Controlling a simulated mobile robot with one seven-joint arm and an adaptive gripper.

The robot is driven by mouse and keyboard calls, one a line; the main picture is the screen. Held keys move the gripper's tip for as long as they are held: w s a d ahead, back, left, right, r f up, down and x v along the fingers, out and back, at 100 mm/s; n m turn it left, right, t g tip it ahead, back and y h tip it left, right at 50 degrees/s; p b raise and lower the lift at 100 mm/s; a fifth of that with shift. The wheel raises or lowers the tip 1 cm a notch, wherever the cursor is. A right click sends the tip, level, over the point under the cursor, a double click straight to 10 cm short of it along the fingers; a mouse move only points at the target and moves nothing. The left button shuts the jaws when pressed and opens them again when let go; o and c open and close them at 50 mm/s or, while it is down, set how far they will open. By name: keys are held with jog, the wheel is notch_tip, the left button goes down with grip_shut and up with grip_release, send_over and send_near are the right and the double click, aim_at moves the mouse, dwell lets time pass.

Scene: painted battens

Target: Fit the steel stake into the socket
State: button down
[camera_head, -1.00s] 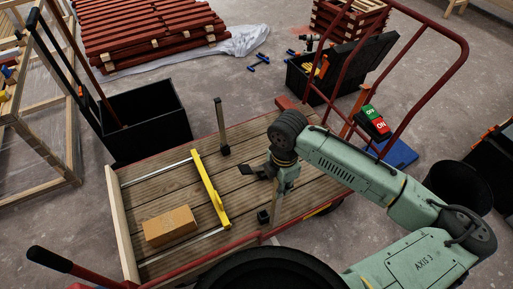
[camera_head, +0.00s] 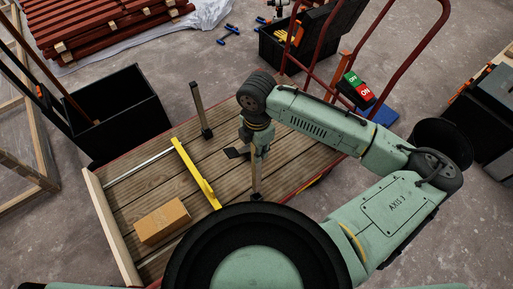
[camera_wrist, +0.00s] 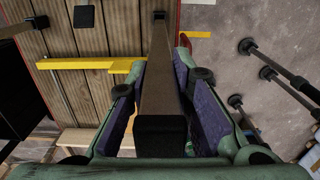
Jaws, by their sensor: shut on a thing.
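My gripper (camera_head: 256,150) is shut on the steel stake, which points down and shows below it in the head view (camera_head: 256,181). In the wrist view the stake (camera_wrist: 160,92) runs between the purple-padded fingers, its dark near end close to the camera. A small black socket (camera_head: 256,198) sits at the deck's near side, and the stake's lower end appears at it. In the wrist view this far end meets a dark square (camera_wrist: 159,16); whether it is inside or just above, I cannot tell. Another stake (camera_head: 202,110) stands upright at the deck's far side.
The wooden cart deck (camera_head: 128,198) carries a yellow bar (camera_head: 196,174) and a cardboard-coloured block (camera_head: 162,220) left of my gripper. A dark square (camera_wrist: 84,16) lies left of the stake's far end. A black bin (camera_head: 118,110) stands beyond the deck.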

aim_at(257, 169)
jog(key=shift+f+b, duration=2.25)
jog(key=shift+f, duration=0.65)
jog(key=shift+f+b, duration=2.6)
jog(key=shift+f, duration=0.95)
jog(key=c, duration=1.3)
grip_release()
jog(key=shift+c, duration=0.2)
jog(key=shift+r, duration=0.1)
notch_tip(257, 169, up, 12)
